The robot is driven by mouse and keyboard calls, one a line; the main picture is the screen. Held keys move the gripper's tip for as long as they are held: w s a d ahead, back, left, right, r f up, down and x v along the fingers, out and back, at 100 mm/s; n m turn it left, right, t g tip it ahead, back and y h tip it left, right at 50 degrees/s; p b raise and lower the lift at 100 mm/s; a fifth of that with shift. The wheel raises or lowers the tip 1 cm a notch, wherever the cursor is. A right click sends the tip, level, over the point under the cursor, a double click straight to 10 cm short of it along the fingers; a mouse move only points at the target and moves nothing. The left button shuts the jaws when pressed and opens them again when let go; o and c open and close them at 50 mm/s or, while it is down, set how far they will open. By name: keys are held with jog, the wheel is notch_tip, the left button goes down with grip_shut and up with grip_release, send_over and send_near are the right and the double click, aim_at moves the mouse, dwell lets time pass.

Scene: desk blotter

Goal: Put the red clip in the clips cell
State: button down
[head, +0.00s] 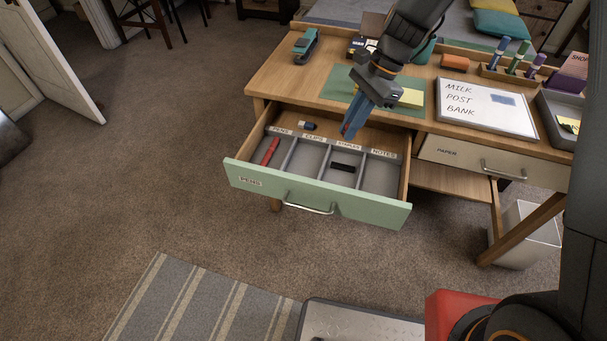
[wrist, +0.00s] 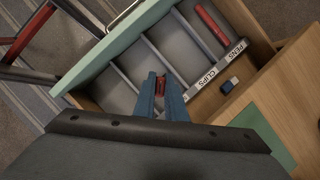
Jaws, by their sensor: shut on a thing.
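My gripper (head: 347,134) hangs pointing down over the open drawer, around its back middle. In the wrist view its blue fingers (wrist: 160,86) are shut on the small red clip (wrist: 160,82). The clip is hidden in the head view. The drawer (head: 245,180) has several cells with labels. The clips cell (head: 304,160) is second from the left and looks empty in the head view. Its label (wrist: 206,78) shows in the wrist view, to the right of the fingers. The gripper appears above the drawer, apart from its floor.
A red pen (head: 270,151) lies in the pens cell. A black object (head: 343,168) lies in the third cell. A blue-and-white block (head: 308,126) sits behind the label strip. The desktop holds a stapler (head: 305,43), a whiteboard (head: 487,107) and a green blotter (head: 338,86).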

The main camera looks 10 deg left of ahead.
jog(key=s+a+f+m+t+b, duration=0.2)
jog(key=a+f+m+t+b, duration=0.15)
jog(key=a+m, duration=0.6)
jog(key=n+b, duration=0.1)
jog(key=b, duration=0.2)
send_near(298, 167)
jog(key=shift+y, duration=0.4)
jog(key=x, duration=0.5)
jog(key=shift+w+d+f, duration=0.15)
jog(key=shift+d+f, duration=0.05)
jog(key=shift+f, duration=0.15)
jog(key=shift+f, duration=0.15)
jog(key=c, duration=1.8)
grip_release()
